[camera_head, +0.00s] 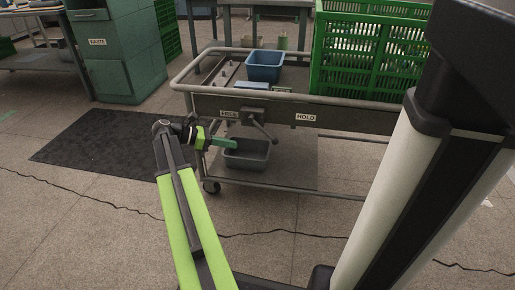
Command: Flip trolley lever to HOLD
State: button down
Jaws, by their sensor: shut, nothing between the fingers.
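The trolley (345,106) has a grey front panel with a lever (263,129) on it. The lever's arm slopes down and to the right, with a dark knob at its lower end. A white HOLD label (305,117) is on the panel to the right of the lever. Another label (229,113), too small to read surely, is to the left. My gripper (234,144), with green fingers, is shut and empty. It points right, below the left label and left of the lever's lower end. A small gap seems to lie between them; depth is hard to judge.
A blue bin (265,66) and a green crate (368,45) stand on the trolley top. A grey bin (247,153) sits on the lower shelf behind my gripper. A green cabinet (120,77) and a dark mat (95,147) are at left. The front floor is clear.

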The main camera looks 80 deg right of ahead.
aim_at(264, 131)
jog(key=d+r+b+x, duration=0.1)
jog(key=r+b+x, duration=0.1)
jog(key=x, duration=1)
jog(key=shift+s+d+r, duration=0.15)
jog(key=shift+s+r, duration=0.1)
jog(key=shift+s, duration=0.4)
